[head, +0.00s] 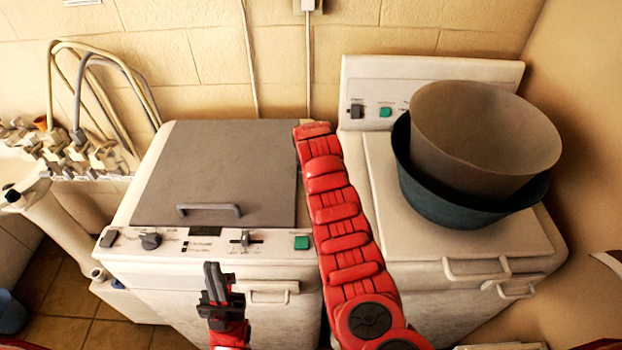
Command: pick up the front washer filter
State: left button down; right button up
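I cannot pick out a washer filter for certain. The left washer (118,250) has a grey lid (215,165), which is down, with a grey bar handle (209,210). A white handle-like part (268,290) is on its front, below the control panel. My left gripper (213,275), black on a red wrist, points up in front of this washer, just left of that part. It looks empty, but its finger gap is hard to see from this side. My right gripper is not in view.
The right washer (385,185) carries a brown basin (485,125) nested in a dark teal basin (430,195). White handles (478,270) are at its front. Hoses (100,80) and taps (75,150) are at left. A red segmented arm link spans the gap between the washers.

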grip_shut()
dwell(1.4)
